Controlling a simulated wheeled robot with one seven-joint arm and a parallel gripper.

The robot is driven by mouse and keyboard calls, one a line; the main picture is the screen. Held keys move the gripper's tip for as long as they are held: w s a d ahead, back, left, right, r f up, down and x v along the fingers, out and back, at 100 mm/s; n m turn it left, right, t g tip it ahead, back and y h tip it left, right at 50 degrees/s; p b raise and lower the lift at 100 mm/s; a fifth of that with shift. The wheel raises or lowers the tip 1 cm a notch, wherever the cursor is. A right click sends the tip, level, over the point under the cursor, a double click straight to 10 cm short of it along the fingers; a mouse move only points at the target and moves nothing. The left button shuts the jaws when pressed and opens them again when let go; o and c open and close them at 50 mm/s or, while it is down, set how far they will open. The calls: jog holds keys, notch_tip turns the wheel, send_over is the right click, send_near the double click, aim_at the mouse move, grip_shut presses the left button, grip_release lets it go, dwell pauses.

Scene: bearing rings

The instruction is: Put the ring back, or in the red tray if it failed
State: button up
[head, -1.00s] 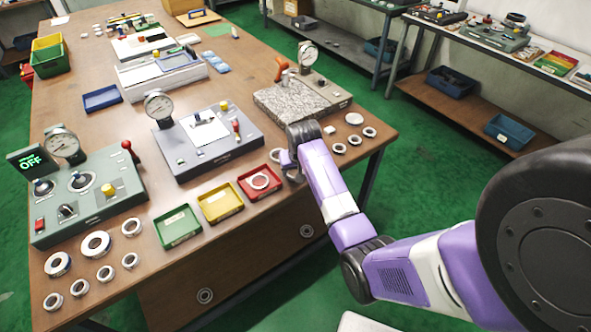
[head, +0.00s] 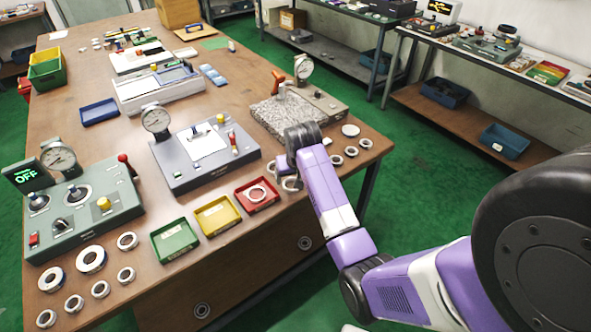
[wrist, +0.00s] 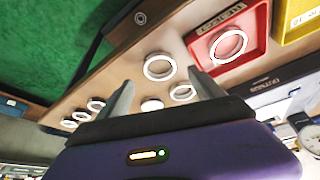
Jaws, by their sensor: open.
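A metal ring (head: 257,194) lies in the red tray (head: 276,202) at the table's front edge; the wrist view shows this ring (wrist: 228,46) flat inside the red tray (wrist: 262,62). My gripper (head: 281,174) is just right of the red tray, above the table, partly hidden by my arm. In the wrist view my gripper (wrist: 163,88) is open, its two fingers apart with nothing held. Beyond the fingertips a larger ring (wrist: 159,67) and a smaller ring (wrist: 182,92) lie on the table outside the tray.
A yellow tray (head: 218,229) and a green tray (head: 163,235) stand left of the red one. Several rings lie at the table's front left, and more (head: 337,160) right of my arm. A grey gauge fixture (head: 175,180), a green-grey tester reading OFF (head: 75,240) and a granite gauge stand (head: 265,118) stand behind.

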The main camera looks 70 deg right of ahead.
jog(key=v, duration=0.7)
jog(key=s+a+f+n+t, duration=0.2)
jog(key=a+f+n+t, duration=0.15)
jog(key=a, duration=0.75)
jog(key=s+a+f+n+t, duration=0.15)
jog(key=a+f, duration=0.35)
jog(key=a, duration=0.6)
jog(key=s+a+r+n+t+y, duration=0.1)
jog(key=s+a+r+n+t, duration=0.3)
jog(key=s+a, duration=0.45)
jog(key=s+a+r+n+t+y, duration=0.1)
jog(key=s+a+r, duration=0.2)
jog(key=r, duration=0.3)
jog(key=s+a+r+t+y, duration=0.1)
jog(key=s+a+r+t, duration=0.1)
jog(key=s+a+r, duration=0.2)
notch_tip(320, 180, up, 4)
jog(key=shift+s+a+f+n+y, duration=0.15)
jog(key=shift+a+f+n+y, duration=0.05)
jog(key=shift+n+y, duration=0.2)
jog(key=shift+f+b, duration=1.1)
jog(key=shift+b, duration=0.05)
